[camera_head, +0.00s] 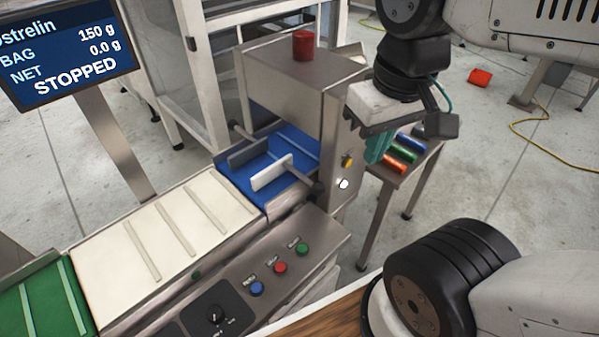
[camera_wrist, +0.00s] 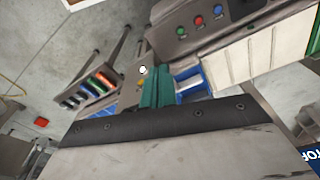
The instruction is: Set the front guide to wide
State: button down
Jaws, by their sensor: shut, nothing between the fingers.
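The front guide (camera_head: 272,172) is a short white plate standing over the blue belt. A thin rod runs from it to a dark knob (camera_head: 318,188) at the belt's near edge. A greyer rear guide (camera_head: 247,153) stands behind it, with a clear gap between them. My gripper (camera_head: 377,150) has teal fingers that are closed and empty. In the head view it hangs to the right of the guide and knob, beside the steel housing, apart from the guide. In the wrist view the teal fingers (camera_wrist: 158,88) partly cover the blue belt area (camera_wrist: 193,82). No width marking is readable.
The steel housing (camera_head: 290,75) with a red beacon (camera_head: 303,46) spans the blue belt. A panel holds blue, red and green buttons (camera_head: 280,267) and a dial (camera_head: 214,314). A side table (camera_head: 398,178) carries coloured items. A screen (camera_head: 72,50) reads STOPPED.

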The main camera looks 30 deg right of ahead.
jog(key=w+a+f+m+g+h, duration=0.15)
jog(key=w+m, duration=0.25)
jog(key=w, duration=0.4)
jog(key=w+f+m+g+h, duration=0.1)
jog(key=w+f+m, duration=0.1)
jog(key=w+m, duration=0.35)
jog(key=w+a+f+m+h, duration=0.1)
jog(key=w+a+f+m, duration=0.1)
jog(key=w+f, duration=0.3)
jog(key=w+a+f+m+h, duration=0.2)
jog(key=w+a+f, duration=0.1)
jog(key=w+f, duration=0.3)
jog(key=shift+w+a+g, duration=0.35)
jog(key=shift+w+g, duration=0.1)
jog(key=shift+w, duration=0.3)
send_near(311, 182)
notch_tip(311, 182, down, 3)
jog(key=w, duration=0.2)
jog(key=shift+s+d+f, duration=1)
jog(key=shift+s+d, duration=0.2)
jog(key=shift+d, duration=0.05)
jog(key=shift+s+d+f, duration=0.2)
jog(key=shift+s, duration=0.2)
